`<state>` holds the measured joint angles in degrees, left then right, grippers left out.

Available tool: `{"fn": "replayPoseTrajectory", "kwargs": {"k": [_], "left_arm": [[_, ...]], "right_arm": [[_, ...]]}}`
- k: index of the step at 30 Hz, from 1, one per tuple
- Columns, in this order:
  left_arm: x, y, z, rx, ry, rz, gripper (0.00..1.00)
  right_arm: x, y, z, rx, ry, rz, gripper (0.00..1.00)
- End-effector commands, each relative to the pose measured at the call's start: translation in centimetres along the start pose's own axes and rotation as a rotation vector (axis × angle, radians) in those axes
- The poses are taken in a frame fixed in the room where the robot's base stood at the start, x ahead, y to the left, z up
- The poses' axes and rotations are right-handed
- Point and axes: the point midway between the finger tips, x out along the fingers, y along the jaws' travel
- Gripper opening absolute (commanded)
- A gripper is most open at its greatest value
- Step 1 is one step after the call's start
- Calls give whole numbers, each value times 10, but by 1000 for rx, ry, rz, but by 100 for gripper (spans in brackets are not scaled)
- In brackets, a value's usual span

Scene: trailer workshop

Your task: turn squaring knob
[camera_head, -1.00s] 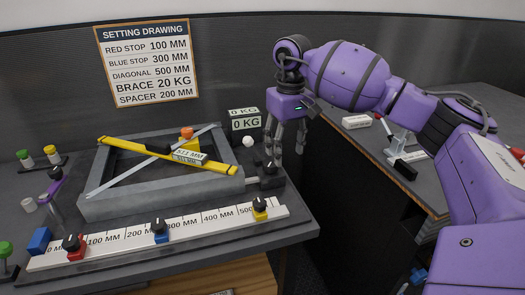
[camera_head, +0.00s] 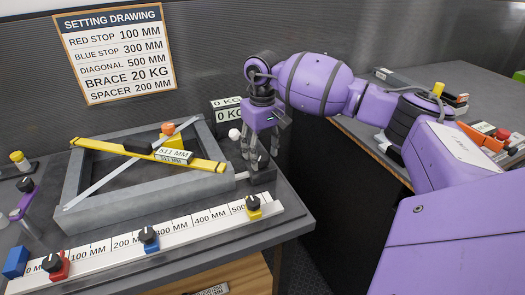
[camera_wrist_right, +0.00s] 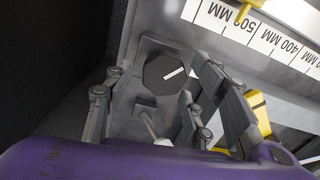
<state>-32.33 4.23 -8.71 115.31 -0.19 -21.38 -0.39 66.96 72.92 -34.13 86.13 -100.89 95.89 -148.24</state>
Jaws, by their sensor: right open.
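The squaring knob is dark with a white pointer line; it shows in the right wrist view (camera_wrist_right: 168,76). It sits on a grey mount at the right of the grey frame (camera_head: 110,203). My right gripper (camera_head: 258,166) is open and points down over the mount; its fingers largely hide the knob in the head view. In the right wrist view the fingers (camera_wrist_right: 155,95) lie on either side of the knob, and I cannot tell whether they touch it. A yellow diagonal gauge (camera_head: 122,147) across the frame reads 511 MM. My left gripper is not in view.
A white ruler (camera_head: 190,229) with red (camera_head: 58,268), blue (camera_head: 149,240) and yellow (camera_head: 254,208) stops lies along the front. A 0 KG display (camera_head: 226,116) and a white ball (camera_head: 234,134) are close behind my gripper. A second bench is at the right.

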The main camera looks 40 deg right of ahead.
Motion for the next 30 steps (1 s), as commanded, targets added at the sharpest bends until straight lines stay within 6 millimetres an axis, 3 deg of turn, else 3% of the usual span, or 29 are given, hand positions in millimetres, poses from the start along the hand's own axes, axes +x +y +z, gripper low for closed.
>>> {"fn": "replayPoseTrajectory", "kwargs": {"k": [8, 18, 30], "left_arm": [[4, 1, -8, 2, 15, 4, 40], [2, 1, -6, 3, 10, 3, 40], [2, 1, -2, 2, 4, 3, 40]], "right_arm": [[2, 0, 0, 1, 0, 0, 51], [2, 1, 0, 2, 0, 1, 9], [2, 2, 0, 98, 0, 4, 9]]}}
